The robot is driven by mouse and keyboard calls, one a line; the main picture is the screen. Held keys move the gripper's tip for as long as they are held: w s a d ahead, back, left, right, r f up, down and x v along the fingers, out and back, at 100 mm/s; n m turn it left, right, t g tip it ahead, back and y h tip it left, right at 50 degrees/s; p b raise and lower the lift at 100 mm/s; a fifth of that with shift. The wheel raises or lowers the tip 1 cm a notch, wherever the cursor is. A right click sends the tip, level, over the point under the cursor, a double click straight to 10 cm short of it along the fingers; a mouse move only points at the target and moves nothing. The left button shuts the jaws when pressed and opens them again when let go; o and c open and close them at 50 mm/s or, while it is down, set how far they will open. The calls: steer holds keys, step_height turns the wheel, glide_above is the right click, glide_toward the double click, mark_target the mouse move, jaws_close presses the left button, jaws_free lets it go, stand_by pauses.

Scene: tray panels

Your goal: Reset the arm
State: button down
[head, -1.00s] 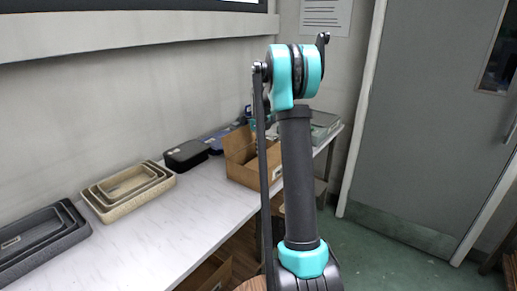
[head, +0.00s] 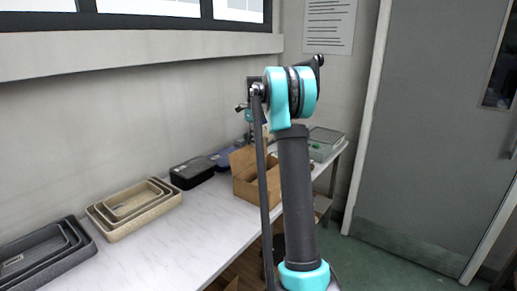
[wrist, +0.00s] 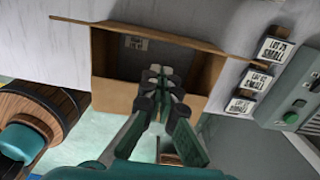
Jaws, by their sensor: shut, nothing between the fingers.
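My arm stands upright in the middle of the head view, with its teal elbow joint at the top. My gripper (wrist: 165,76) shows in the wrist view with its dark fingers together and nothing between them. It appears in front of the open cardboard box (wrist: 205,68); I cannot tell how far apart they are. In the head view the gripper is mostly hidden behind my arm. The cardboard box (head: 243,176) stands on the white table (head: 205,215), partly covered by my arm.
Beige nested trays (head: 133,207) and dark grey nested trays (head: 45,256) lie on the table at left. A black case (head: 192,173) stands behind them. A pale green device (head: 324,144) is at the far end. Small labelled boxes (wrist: 275,50) show in the wrist view. A grey door (head: 430,130) is at right.

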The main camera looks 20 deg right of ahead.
steer(key=s+a+f+n+t, duration=0.1)
steer(key=s+f+n, duration=0.5)
steer(key=s, duration=0.8)
steer(key=s+a+f+n+t, duration=0.1)
steer(key=s+a+f+n, duration=0.3)
steer(key=s+n, duration=0.9)
steer(key=s+a+f+n+t, duration=0.2)
steer(key=s+f+n, duration=0.6)
steer(key=s, duration=0.8)
steer(key=shift+s+a+f+n, duration=0.2)
steer(key=shift+a+n, duration=0.15)
steer(key=shift+n, duration=0.35)
steer(key=shift+r, duration=0.1)
